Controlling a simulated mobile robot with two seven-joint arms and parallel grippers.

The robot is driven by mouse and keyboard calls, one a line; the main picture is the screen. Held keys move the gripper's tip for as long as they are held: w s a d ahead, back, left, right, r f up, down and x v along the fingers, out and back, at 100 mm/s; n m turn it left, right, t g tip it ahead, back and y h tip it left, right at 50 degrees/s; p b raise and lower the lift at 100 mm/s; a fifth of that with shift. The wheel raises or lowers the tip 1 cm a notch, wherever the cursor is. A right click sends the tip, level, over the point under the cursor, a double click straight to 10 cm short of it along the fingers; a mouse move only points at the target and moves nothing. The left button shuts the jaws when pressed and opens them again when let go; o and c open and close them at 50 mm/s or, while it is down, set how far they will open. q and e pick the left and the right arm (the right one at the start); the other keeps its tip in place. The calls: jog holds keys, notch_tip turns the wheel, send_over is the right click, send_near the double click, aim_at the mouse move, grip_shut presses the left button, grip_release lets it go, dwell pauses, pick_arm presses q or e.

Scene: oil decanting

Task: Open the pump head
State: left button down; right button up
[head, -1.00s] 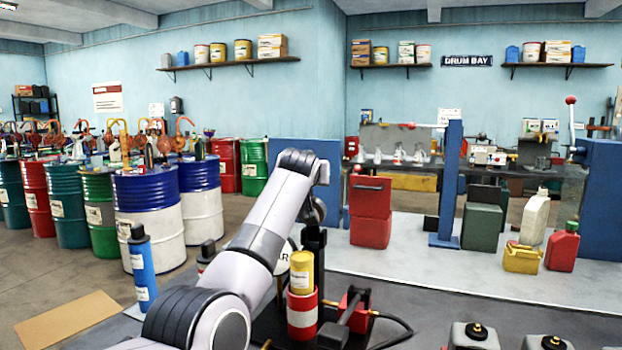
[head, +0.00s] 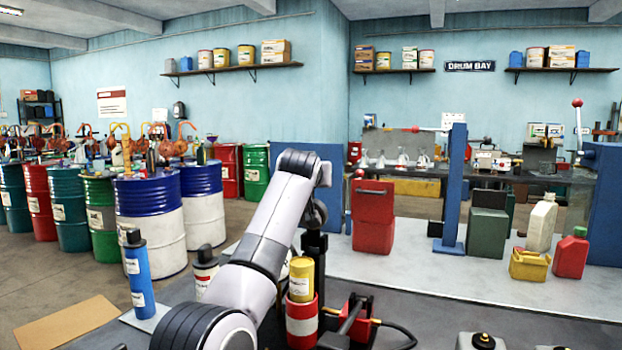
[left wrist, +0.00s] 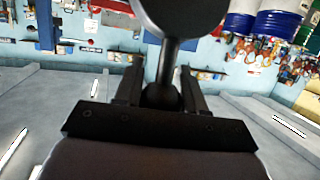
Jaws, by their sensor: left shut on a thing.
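In the left wrist view my left gripper (left wrist: 160,75) is shut on a dark knob (left wrist: 160,96). A short dark stem rises from the knob to a round dark disc (left wrist: 180,12) at the top edge. I cannot tell whether this is part of the pump head. In the head view my left arm bends over the near bench and its gripper cannot be made out clearly. A red device with a black lever (head: 358,318) and a black hose stands at the bottom centre. My right gripper is not in view.
A yellow can (head: 301,279) stands on a red and white can (head: 302,325) close by my arm. A blue cylinder (head: 140,275) and a white and dark canister (head: 204,275) stand to the left. Several drums fill the left side. Red, green and yellow containers stand at right.

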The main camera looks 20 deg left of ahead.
pick_arm(q)
jog(key=shift+d+f, duration=0.25)
jog(key=shift+f, duration=0.35)
jog(key=c, duration=1.1)
grip_release()
jog(key=o, duration=0.4)
jog(key=shift+w+f, duration=0.1)
jog(key=shift+w, duration=0.1)
jog(key=shift+a+r, duration=0.1)
jog(key=shift+r, duration=0.2)
jog(key=shift+b+v, duration=0.6)
jog(key=shift+v, duration=0.45)
jog(key=shift+b+v, duration=0.75)
jog(key=shift+v, duration=1.75)
jog(key=shift+f, duration=0.15)
